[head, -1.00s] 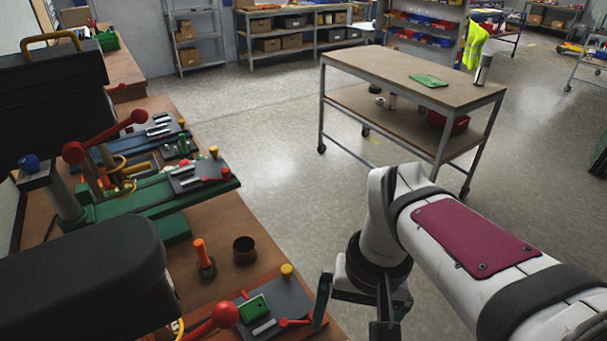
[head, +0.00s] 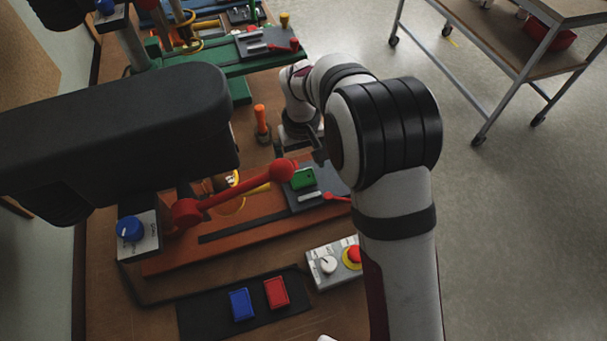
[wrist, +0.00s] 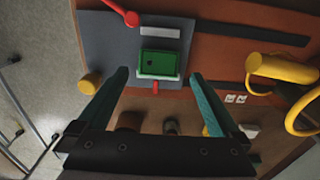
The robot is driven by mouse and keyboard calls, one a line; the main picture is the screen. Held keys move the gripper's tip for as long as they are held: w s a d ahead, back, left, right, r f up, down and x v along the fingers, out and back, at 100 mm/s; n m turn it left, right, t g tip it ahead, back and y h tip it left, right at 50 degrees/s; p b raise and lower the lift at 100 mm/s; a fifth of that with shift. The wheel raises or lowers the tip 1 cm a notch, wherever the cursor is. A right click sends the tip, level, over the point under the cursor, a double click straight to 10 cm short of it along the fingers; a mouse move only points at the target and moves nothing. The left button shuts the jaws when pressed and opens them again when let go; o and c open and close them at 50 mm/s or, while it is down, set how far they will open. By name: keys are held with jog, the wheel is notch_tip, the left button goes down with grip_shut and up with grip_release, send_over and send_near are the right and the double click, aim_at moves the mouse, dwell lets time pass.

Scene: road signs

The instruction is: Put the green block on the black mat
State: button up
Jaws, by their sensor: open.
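The green block (head: 302,179) sits on a grey plate of the orange-red fixture, beyond the black mat in the head view. In the wrist view the green block (wrist: 159,63) lies just ahead of and between my fingertips, apart from them. My gripper (wrist: 157,78) is open and empty. In the head view my gripper (head: 318,150) is small and partly hidden by my arm, close to the block. The black mat (head: 205,318) lies at the bottom of the head view, with a blue block (head: 241,304) and a red block (head: 276,292) on it.
A red lever (head: 235,198) crosses the fixture left of the green block. An orange-handled tool (head: 261,120) stands behind. A yellow knob (wrist: 90,83) is beside the plate.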

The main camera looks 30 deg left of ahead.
aim_at(302, 177)
notch_tip(302, 177, down, 4)
jog(key=shift+f, duration=0.1)
jog(key=c, duration=1.6)
